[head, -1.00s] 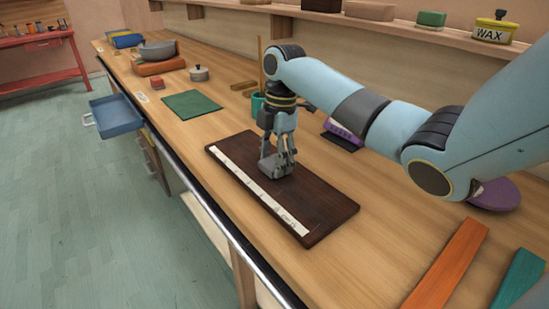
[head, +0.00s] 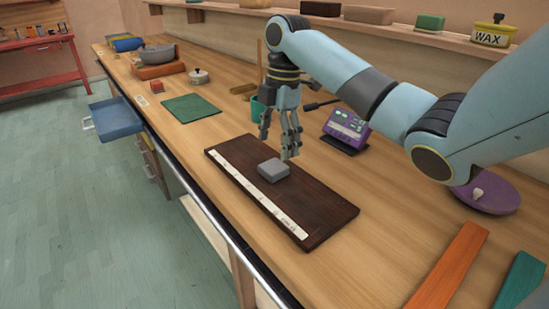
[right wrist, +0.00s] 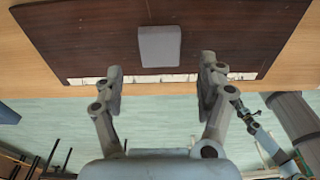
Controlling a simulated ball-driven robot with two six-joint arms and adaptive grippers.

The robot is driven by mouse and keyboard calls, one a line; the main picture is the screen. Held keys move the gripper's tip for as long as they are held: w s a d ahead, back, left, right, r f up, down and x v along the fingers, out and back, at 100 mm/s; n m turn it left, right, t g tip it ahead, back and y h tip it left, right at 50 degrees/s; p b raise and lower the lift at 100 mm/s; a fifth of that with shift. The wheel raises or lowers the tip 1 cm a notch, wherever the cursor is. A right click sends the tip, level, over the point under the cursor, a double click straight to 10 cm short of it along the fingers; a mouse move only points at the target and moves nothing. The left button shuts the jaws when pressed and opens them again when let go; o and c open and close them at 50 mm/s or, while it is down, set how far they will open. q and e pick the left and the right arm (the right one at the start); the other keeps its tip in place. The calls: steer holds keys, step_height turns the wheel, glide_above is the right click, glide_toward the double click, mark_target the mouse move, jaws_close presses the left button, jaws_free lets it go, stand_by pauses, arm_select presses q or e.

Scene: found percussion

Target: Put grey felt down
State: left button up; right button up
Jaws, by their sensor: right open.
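The grey felt (head: 273,170) is a small grey block lying flat on the dark brown board (head: 318,213), near the middle of the board. It also shows in the right wrist view (right wrist: 160,46), on the board beyond my fingertips. My right gripper (head: 279,148) is open and empty, above and a little behind the felt, apart from it. In the right wrist view its two fingers (right wrist: 161,78) are spread wide with nothing between them. A white labelled strip (head: 256,190) runs along the board's near edge. My left gripper is not in view.
A purple device (head: 346,128) stands right of the gripper, and a green cup (head: 257,108) stands behind it. A green mat (head: 191,108) lies to the left. An orange bar (head: 450,268) lies at the front right. A blue drawer (head: 116,119) stands open at the bench's left side.

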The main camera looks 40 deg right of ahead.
mark_target(279, 164)
step_height(279, 164, up, 6)
steer(key=shift+d+p, duration=0.3)
steer(key=shift+d, duration=0.1)
steer(key=shift+s+a, duration=0.1)
